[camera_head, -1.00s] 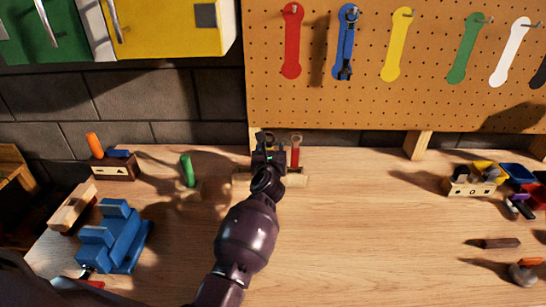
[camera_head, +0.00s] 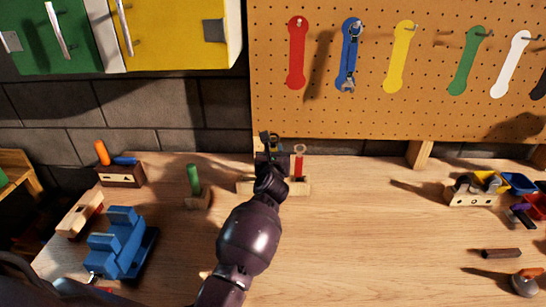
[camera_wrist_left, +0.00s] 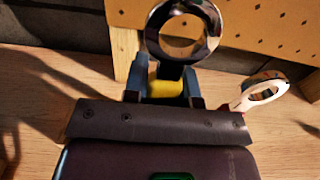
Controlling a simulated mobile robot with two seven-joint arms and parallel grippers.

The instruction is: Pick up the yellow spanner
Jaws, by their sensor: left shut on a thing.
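The yellow spanner shows in the left wrist view as a shiny metal ring (camera_wrist_left: 183,32) with a short yellow handle part (camera_wrist_left: 165,90) below it. It stands upright between the fingers of my left gripper (camera_wrist_left: 166,92), which is shut on it. In the head view my left gripper (camera_head: 271,157) is at the back of the bench, over a low wooden holder (camera_head: 299,189), and mostly hides the spanner. I cannot tell whether its lower end is still in the holder. My right gripper is not in view.
A red-handled spanner (camera_head: 299,163) stands in the holder just right of my gripper. A pegboard (camera_head: 430,110) with coloured spanner outlines, including an empty yellow one (camera_head: 401,60), is behind. A blue vise (camera_head: 120,245) and small tools stand left. The bench middle is clear.

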